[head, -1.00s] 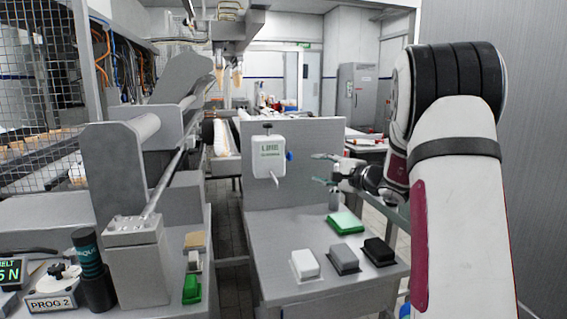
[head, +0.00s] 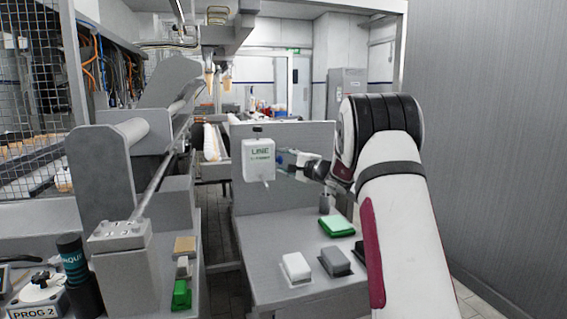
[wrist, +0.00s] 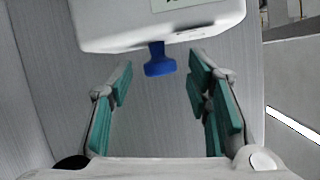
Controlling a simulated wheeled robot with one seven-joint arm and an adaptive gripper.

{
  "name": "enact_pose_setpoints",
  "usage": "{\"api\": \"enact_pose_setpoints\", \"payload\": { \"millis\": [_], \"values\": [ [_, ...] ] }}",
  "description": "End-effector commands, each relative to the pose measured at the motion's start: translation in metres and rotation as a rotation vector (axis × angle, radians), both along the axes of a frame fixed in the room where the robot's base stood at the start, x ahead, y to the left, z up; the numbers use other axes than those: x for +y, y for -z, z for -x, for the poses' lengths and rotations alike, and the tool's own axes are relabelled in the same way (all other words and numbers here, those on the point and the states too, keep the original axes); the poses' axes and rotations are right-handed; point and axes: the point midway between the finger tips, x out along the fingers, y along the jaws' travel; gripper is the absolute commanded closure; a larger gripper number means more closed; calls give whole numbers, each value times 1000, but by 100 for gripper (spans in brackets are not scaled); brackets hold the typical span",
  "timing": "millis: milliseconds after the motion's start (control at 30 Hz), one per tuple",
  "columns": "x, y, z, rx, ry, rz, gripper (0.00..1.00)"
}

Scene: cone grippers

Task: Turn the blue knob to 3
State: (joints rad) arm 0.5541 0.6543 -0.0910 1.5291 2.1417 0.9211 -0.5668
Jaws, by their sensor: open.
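The blue knob (wrist: 158,60) sticks out from the side of a white box labelled LINE (head: 257,159), which is mounted on a grey upright panel. In the wrist view the knob lies just ahead of and between the teal-padded fingertips, with clear space on both sides. My gripper (wrist: 160,82) is open and empty, facing the knob. In the head view my gripper (head: 291,158) is just right of the box, and the knob is small there and partly covered by the fingers. I cannot read any number marks or the knob's setting.
A grey bench below the box bears a green button block (head: 336,226), a white one (head: 296,267) and a grey one (head: 335,261). A second control stand with a PROG 2 dial (head: 40,290) is at the left. A grey wall (head: 480,130) stands at right.

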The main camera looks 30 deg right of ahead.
Motion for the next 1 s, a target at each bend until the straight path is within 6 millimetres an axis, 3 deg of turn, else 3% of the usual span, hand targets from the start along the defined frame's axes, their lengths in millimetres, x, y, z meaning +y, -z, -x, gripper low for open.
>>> {"api": "enact_pose_setpoints", "payload": {
  "millis": [400,600,1000],
  "values": [
    [1,0,-9,0,1,-1,55],
    [1,0,-9,0,1,0,98],
    [2,-6,-8,87,-3,-25,100]
  ]
}}
